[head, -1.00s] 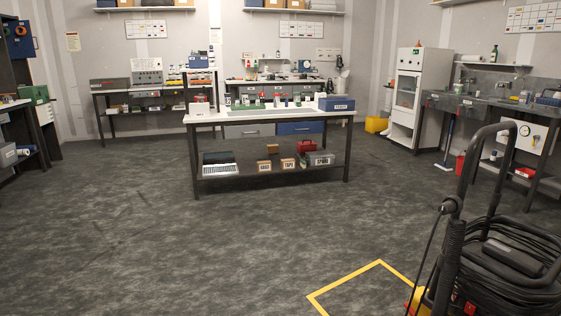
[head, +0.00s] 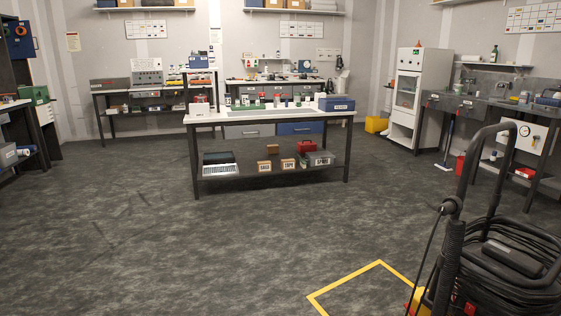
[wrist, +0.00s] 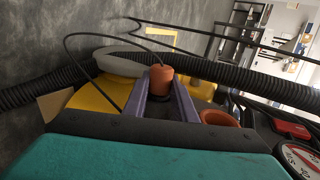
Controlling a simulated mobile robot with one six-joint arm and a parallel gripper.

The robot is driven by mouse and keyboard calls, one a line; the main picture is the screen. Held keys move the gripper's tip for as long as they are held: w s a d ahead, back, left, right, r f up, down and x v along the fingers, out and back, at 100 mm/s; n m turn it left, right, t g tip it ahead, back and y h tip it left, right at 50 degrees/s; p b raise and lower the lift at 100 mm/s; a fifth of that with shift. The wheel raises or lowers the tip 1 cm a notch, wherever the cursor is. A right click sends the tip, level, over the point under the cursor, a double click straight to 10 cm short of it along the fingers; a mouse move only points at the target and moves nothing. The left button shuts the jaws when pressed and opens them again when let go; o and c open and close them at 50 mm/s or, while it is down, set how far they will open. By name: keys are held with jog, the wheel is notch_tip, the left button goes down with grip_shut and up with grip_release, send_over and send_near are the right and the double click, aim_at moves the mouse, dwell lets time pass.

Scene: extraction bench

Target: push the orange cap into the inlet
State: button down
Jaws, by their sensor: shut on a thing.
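The orange cap (wrist: 161,80) stands between the purple fingers of my gripper (wrist: 160,84) in the wrist view. My gripper is shut on the cap. A dark ring shows just below the cap, partly hidden by the fingers. I cannot tell whether that ring is the inlet or whether the cap touches it. An orange round rim (wrist: 219,118) shows to the right of the fingers, apart from the cap. My gripper is not visible in the head view.
A ribbed black hose (wrist: 230,76) runs behind the cap, and a thin black cable loops near it. Yellow parts (wrist: 97,97) lie left of the fingers. A round gauge (wrist: 299,160) is at lower right. In the head view, a black-hosed machine (head: 490,265) stands at right; the floor left is clear.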

jog(key=shift+d, duration=0.1)
jog(key=c, duration=1.4)
grip_release()
jog(key=shift+d+r, duration=0.1)
jog(key=p+v, duration=0.1)
jog(key=v, duration=0.6)
jog(key=shift+s, duration=0.15)
